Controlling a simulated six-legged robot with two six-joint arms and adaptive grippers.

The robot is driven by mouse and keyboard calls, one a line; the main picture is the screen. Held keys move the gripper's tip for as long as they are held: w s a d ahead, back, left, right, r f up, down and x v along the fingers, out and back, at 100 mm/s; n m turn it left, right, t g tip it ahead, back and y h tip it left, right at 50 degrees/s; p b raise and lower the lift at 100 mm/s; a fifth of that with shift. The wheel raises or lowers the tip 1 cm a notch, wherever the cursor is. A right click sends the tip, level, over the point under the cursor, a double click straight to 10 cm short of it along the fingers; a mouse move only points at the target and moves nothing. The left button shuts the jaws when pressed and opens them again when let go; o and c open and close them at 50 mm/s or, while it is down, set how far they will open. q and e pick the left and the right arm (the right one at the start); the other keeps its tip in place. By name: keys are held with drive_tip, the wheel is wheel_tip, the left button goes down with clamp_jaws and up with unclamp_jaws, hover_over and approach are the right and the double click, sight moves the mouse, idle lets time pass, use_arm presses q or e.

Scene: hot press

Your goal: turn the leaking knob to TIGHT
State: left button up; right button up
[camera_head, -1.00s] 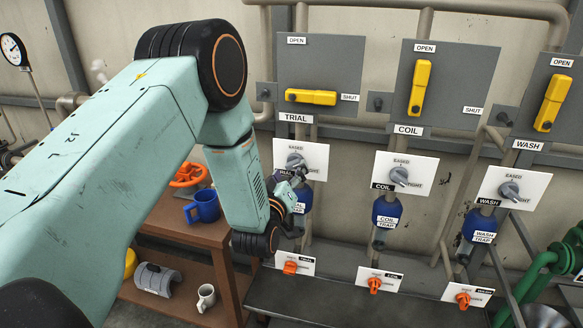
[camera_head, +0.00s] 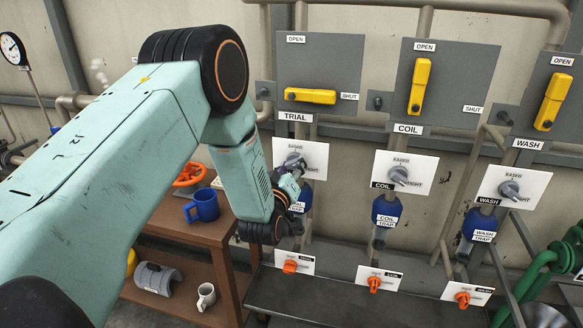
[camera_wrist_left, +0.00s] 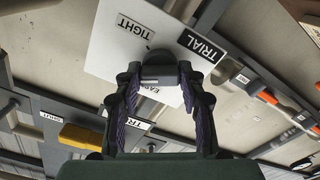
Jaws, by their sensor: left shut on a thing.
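The TRIAL knob (camera_head: 293,159) is a grey dial on a white plate (camera_head: 316,153), below the TRIAL lever panel. My left gripper (camera_head: 297,172) is at this knob, partly covering it and the plate's lettering. In the left wrist view the fingertips (camera_wrist_left: 158,80) are shut on the dark knob (camera_wrist_left: 160,71), one on each side. TIGHT and part of EASED show on the plate there; the knob's pointer direction is hard to read. The COIL knob (camera_head: 398,175) and WASH knob (camera_head: 510,190) are free. My right gripper is out of view.
Yellow levers stand above: TRIAL (camera_head: 310,96) lies level, COIL (camera_head: 419,86) is upright. A blue trap (camera_head: 385,211) and orange valves (camera_head: 374,284) are below. A shelf (camera_head: 205,235) with a blue mug (camera_head: 203,206) is left. White vapour (camera_head: 98,65) shows near the left pipe.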

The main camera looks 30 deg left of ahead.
use_arm(q)
drive_tip(key=c, duration=0.4)
drive_tip(key=shift+c, duration=0.2)
drive_tip(key=shift+m, duration=0.3)
drive_tip(key=m+p, duration=0.1)
drive_tip(key=m, duration=0.4)
drive_tip(key=shift+m, duration=0.3)
drive_tip(key=m+p, duration=0.1)
drive_tip(key=m, duration=0.4)
drive_tip(key=shift+m, duration=0.3)
drive_tip(key=o, duration=1.2)
drive_tip(key=shift+c, duration=0.2)
